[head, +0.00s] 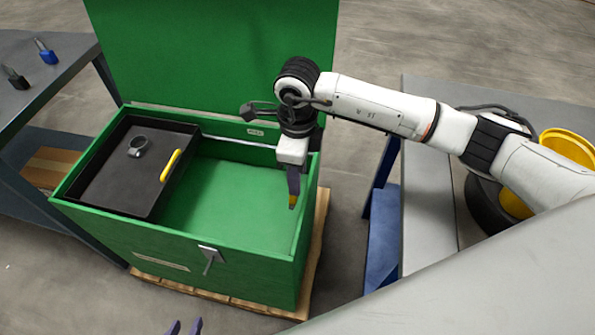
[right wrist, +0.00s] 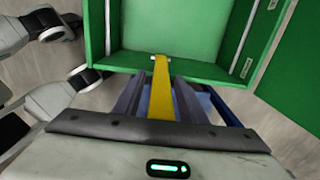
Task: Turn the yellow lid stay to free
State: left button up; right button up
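The yellow lid stay (right wrist: 161,90) is a flat bar between the two dark fingers of my right gripper (right wrist: 160,85) in the right wrist view. Its far end is at the wall of the green chest. In the head view my right gripper (head: 293,200) is low inside the chest's right end, seen edge-on, with a little yellow at its tips. The fingers lie close along both sides of the bar; whether they press on it I cannot tell. My left gripper (head: 185,328) shows only its two purple fingertips at the bottom edge, apart and empty.
The green chest (head: 190,250) stands on a wooden pallet, its lid (head: 200,50) raised. A black tray (head: 120,185) with a yellow handle (head: 170,165) and a grey ring sits in its left side. Tables flank it.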

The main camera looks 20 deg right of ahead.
grip_shut()
pick_arm(q)
jog(key=shift+f, duration=0.15)
pick_arm(e)
jog(key=shift+a, duration=0.1)
